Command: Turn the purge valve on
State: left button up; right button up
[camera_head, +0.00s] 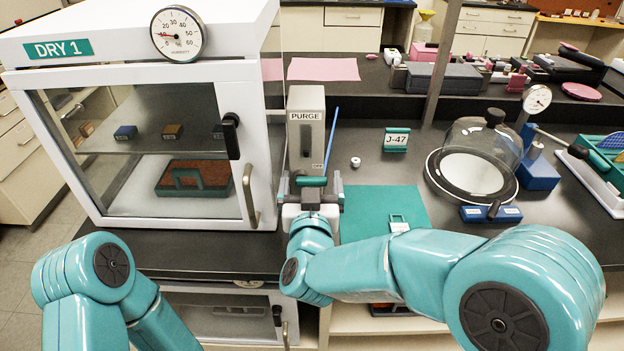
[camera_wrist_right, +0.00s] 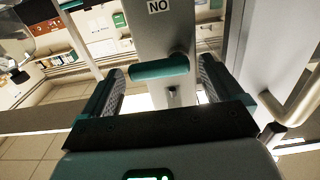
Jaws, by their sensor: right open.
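The purge valve panel (camera_head: 306,125) is a grey upright box labelled PURGE, right of the DRY 1 cabinet. OFF is printed low on its face. Its teal lever handle (camera_head: 311,181) lies sideways near the panel's lower end. In the right wrist view the handle (camera_wrist_right: 160,69) lies crosswise between the finger tips, and a label reads NO, apparently ON inverted. My right gripper (camera_head: 311,188) is open, with a finger on either side of the handle and gaps visible in the wrist view. My left arm shows at lower left, but its gripper is outside the picture.
The white DRY 1 cabinet (camera_head: 150,218) with its door handle (camera_head: 250,195) stands close on the left. A thin blue rod (camera_head: 331,140) rises beside the panel. A teal mat (camera_head: 372,208), a J-47 sign (camera_head: 396,140) and a glass bell jar (camera_head: 484,145) are to the right.

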jog(key=shift+s, duration=0.15)
jog(key=c, duration=1.1)
jog(key=shift+o, duration=0.2)
jog(key=shift+f+b, duration=0.15)
jog(key=shift+b, duration=0.35)
jog(key=f+m+b, duration=0.1)
jog(key=m+b, duration=0.3)
jog(key=b, duration=0.1)
jog(key=m+b, duration=0.5)
jog(key=b, duration=0.1)
jog(key=f+m+b, duration=0.1)
jog(key=m+b, duration=0.3)
jog(key=b, duration=0.2)
jog(key=shift+a+f+m, duration=0.3)
jog(key=shift+f+m, duration=0.05)
jog(key=shift+m, duration=0.05)
jog(key=m+b, duration=0.2)
jog(key=m, duration=0.1)
jog(key=shift+a, duration=0.25)
jog(key=shift+a+m+b, duration=0.1)
jog(key=shift+m+b, duration=0.45)
jog(key=shift+m, duration=0.05)
